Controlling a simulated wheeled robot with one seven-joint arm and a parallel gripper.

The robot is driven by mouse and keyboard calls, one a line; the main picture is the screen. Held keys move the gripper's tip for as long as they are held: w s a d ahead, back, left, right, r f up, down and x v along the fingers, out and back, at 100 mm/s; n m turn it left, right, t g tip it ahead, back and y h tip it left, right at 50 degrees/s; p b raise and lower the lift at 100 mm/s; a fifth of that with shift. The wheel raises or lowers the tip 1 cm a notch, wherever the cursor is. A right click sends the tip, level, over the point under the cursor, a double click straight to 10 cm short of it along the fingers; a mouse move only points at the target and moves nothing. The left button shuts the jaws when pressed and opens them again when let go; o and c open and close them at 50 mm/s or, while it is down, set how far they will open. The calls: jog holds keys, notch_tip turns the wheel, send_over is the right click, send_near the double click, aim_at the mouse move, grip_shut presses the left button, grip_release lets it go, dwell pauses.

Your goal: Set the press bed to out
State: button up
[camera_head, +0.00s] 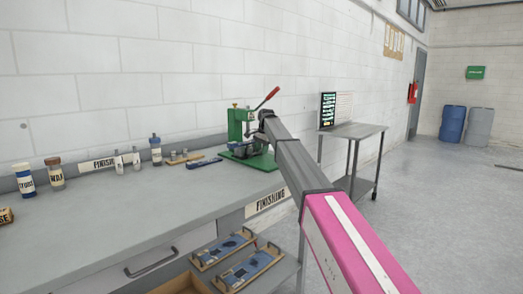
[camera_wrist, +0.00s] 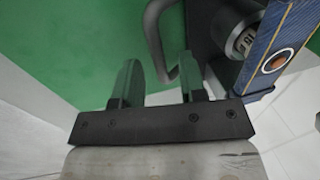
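The green press (camera_head: 238,122) with its red-tipped lever (camera_head: 267,98) stands at the far end of the bench. Its base plate (camera_head: 262,161) is green; my arm covers part of the press, including much of the bed area. In the wrist view my gripper (camera_wrist: 161,82) is open, its two fingers apart with no object held. A bent grey metal handle (camera_wrist: 155,40) lies ahead of the fingers, its lower bend near the gap and the right finger. I cannot tell whether they touch. A green surface (camera_wrist: 80,35) fills the background.
In the wrist view a dark cylinder (camera_wrist: 235,28) and a blue-edged part (camera_wrist: 290,38) sit close on the right. Bottles (camera_head: 56,173) and small tools (camera_head: 183,157) stand on the bench (camera_head: 130,215). A side table (camera_head: 352,130) with a screen (camera_head: 328,108) is beyond.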

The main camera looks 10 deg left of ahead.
jog(key=shift+c, duration=0.3)
grip_shut()
jog(key=s+d, duration=0.2)
jog(key=d, duration=0.1)
jog(key=s+d, duration=0.3)
jog(key=d, duration=0.1)
jog(key=s+d, duration=0.3)
jog(key=shift+s+d, duration=0.2)
jog(key=shift+d, duration=0.05)
jog(key=shift+o, duration=0.3)
grip_release()
jog(key=shift+d, duration=0.1)
jog(key=shift+r, duration=0.15)
notch_tip(320, 180, up, 10)
jog(key=s+d, duration=0.1)
jog(key=shift+s+d+r, duration=0.15)
jog(key=shift+d+r, duration=0.05)
jog(key=shift+d, duration=0.1)
